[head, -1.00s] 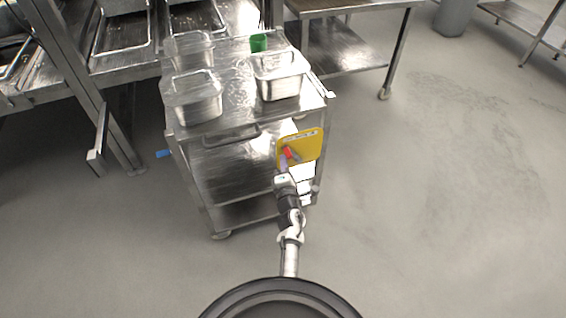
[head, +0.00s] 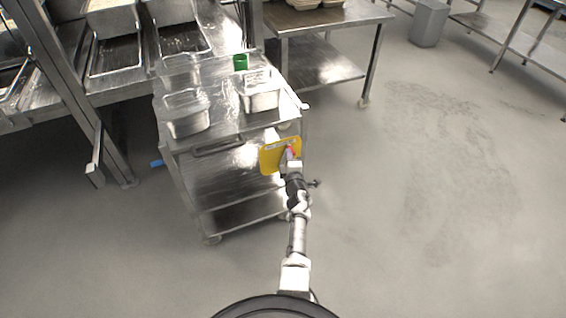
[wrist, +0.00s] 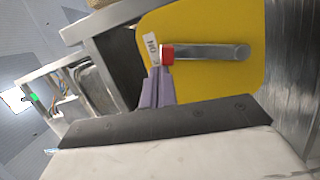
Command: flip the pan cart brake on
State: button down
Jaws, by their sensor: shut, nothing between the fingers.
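The pan cart (head: 235,170) is a steel cart with a yellow brake plate (head: 268,162) on its near right side. In the wrist view the yellow plate (wrist: 215,85) carries a silver lever (wrist: 205,53) with a red tip (wrist: 167,54). The red tip lies beside a white label reading "ON" (wrist: 153,48). My gripper (head: 290,157) is at the plate's right part in the head view and hides some of it. Its purple fingers (wrist: 157,88) are shut and empty, close by the red tip; I cannot tell whether they touch it.
Steel pans (head: 187,115) and a green cup (head: 240,62) stand on the cart top. A steel counter with trays (head: 115,60) is behind at left, and a table (head: 325,22) is behind at right. The floor (head: 430,180) to the right is clear.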

jog(key=shift+w+d+f+b, duration=0.15)
jog(key=shift+w+d+b, duration=0.05)
jog(key=shift+d, duration=0.35)
jog(key=shift+w+d+f+b, duration=0.2)
jog(key=shift+w+d, duration=0.05)
jog(key=shift+d, duration=0.35)
jog(key=shift+w+d+f+b, duration=0.15)
jog(key=shift+w+d+b, duration=0.05)
jog(key=shift+d, duration=0.35)
